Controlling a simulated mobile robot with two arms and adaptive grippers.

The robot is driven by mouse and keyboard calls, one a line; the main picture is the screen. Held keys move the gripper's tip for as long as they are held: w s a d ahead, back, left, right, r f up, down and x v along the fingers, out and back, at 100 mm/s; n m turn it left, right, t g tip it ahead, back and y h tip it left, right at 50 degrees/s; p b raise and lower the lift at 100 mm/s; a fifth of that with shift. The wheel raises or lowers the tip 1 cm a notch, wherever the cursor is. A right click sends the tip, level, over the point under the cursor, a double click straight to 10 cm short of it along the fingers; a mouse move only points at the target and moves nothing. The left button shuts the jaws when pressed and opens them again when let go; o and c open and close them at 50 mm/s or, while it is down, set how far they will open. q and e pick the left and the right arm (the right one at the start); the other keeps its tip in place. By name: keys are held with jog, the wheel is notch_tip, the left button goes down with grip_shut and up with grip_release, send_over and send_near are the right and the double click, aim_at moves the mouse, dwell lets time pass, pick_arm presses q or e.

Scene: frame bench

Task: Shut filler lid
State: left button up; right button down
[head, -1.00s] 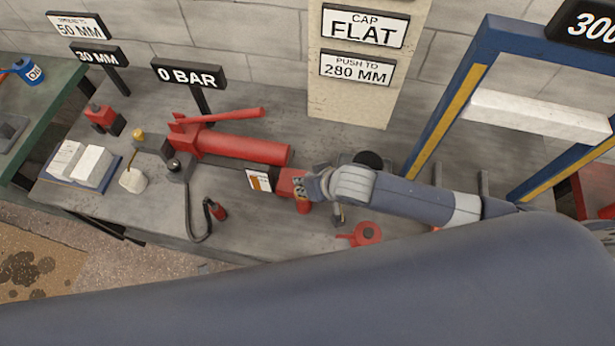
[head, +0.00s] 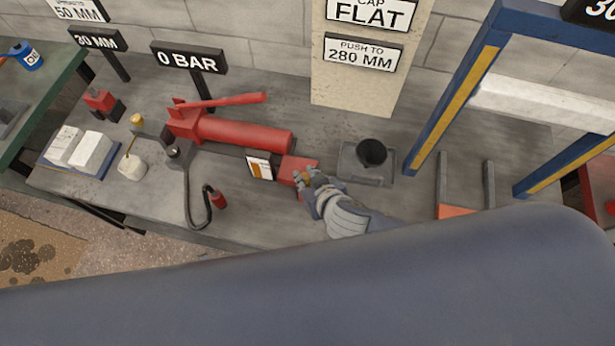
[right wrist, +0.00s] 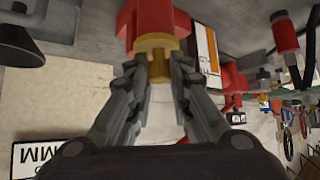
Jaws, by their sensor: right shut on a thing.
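A red block (head: 292,168) with a white and orange label (head: 260,167) stands on the bench at the end of a red cylinder (head: 245,137). A brass, knob-like piece (right wrist: 156,44) sticks out of the red block in the right wrist view. My right gripper (head: 304,180) is at the front right of the block. In the right wrist view my right gripper (right wrist: 159,74) has its fingers closed around the brass piece. I cannot tell whether this piece is the filler lid, and I make out no other lid. My left gripper is out of view.
A black cup (head: 371,152) stands in a grey tray (head: 352,172) just right of the block. A red pump handle (head: 225,101), a hose (head: 190,205) and an open book (head: 80,153) are on the left. A blue frame (head: 450,90) stands at the right.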

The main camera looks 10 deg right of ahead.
jog(key=c, duration=1.4)
grip_release()
jog(key=shift+c, duration=0.2)
jog(key=v, duration=1.2)
jog(key=shift+s+f, duration=0.1)
